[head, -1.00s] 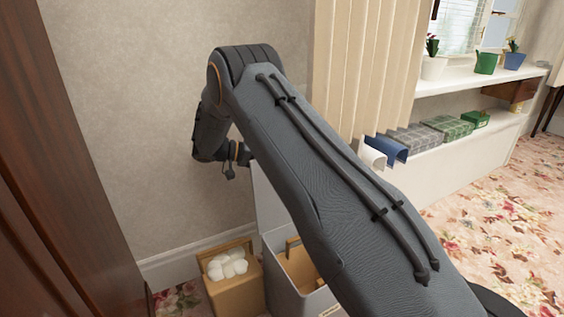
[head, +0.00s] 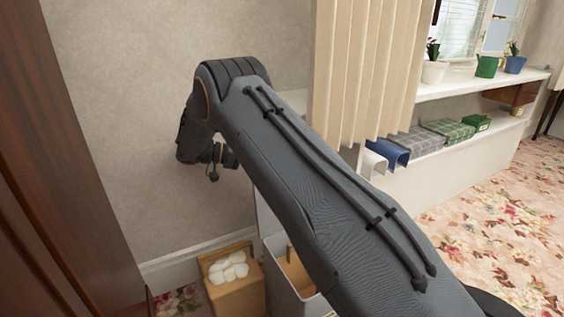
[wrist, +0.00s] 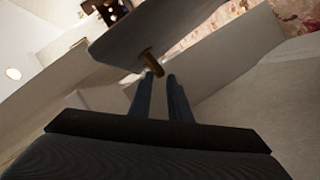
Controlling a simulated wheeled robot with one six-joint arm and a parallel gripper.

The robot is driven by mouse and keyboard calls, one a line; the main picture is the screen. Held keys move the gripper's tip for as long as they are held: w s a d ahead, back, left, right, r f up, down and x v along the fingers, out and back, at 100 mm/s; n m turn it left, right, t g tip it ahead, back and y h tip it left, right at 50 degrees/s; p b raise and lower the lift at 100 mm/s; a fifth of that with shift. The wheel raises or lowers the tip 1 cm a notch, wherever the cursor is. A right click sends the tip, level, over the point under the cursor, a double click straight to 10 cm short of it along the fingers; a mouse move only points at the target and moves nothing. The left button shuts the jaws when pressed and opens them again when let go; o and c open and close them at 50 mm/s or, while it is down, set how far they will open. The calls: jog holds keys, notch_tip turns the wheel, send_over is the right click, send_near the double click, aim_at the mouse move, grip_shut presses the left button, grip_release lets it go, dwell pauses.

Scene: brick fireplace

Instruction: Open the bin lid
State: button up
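The grey bin (head: 301,306) stands on the floor below my arm, with a brown item inside. Its pale lid (head: 267,220) stands raised at the back of the bin, partly hidden by my arm. In the wrist view, a grey panel that looks like the lid (wrist: 135,32) carries a small brass-brown handle (wrist: 150,62). My gripper (wrist: 161,75) has its two dark fingers apart, with the handle at the tips. I cannot tell whether they touch it. The fingers are out of sight in the head view.
A wooden box (head: 238,293) with white rounded items stands left of the bin. A dark wooden panel (head: 65,150) rises at the left. A beige curtain (head: 370,70) and a shelf with pots (head: 434,72) are at the right. Flowered carpet lies clear at the right.

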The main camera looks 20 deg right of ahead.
jog(key=v, duration=0.2)
jog(key=shift+a, duration=0.25)
jog(key=shift+r, duration=0.1)
